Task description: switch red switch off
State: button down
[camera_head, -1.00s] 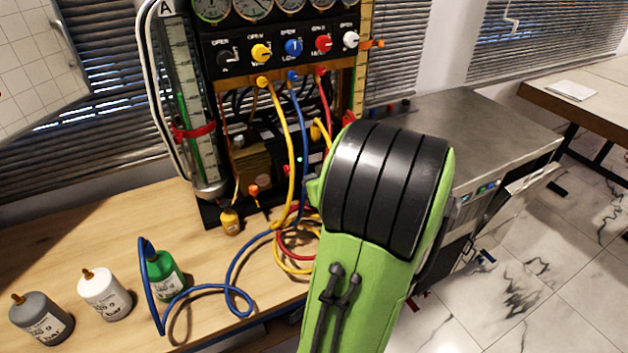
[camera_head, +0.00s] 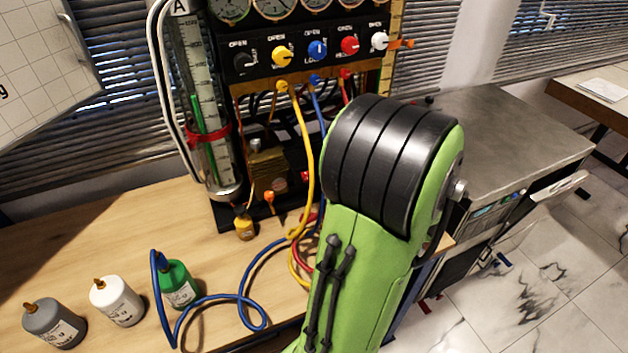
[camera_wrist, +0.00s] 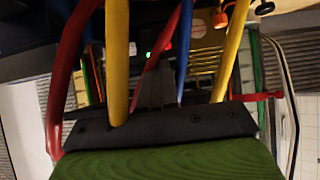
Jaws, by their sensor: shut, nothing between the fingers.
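A small red part (camera_head: 306,176) shows on the dark box under the panel in the head view, at the edge of my arm; I cannot tell surely whether it is the red switch. In the wrist view a small red glow (camera_wrist: 168,46) sits near a green light (camera_wrist: 148,54) on the dark box, partly behind hoses. My gripper (camera_wrist: 157,62) is shut and empty in the wrist view, its dark fingers pointing at that box among the hoses. My arm hides the gripper in the head view. A red knob (camera_head: 349,45) is on the upper panel.
Yellow (camera_head: 305,140), blue (camera_head: 323,105) and red hoses hang in front of the box, close around my gripper. A brass block (camera_wrist: 207,30) is beside the fingers. Green, white and grey bottles (camera_head: 55,322) stand on the wooden table (camera_head: 120,235).

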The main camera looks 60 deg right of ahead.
aim_at(305, 176)
jog(key=x, duration=1.2)
jog(key=shift+w+f, duration=0.2)
jog(key=shift+w, duration=0.1)
jog(key=shift+d, duration=0.15)
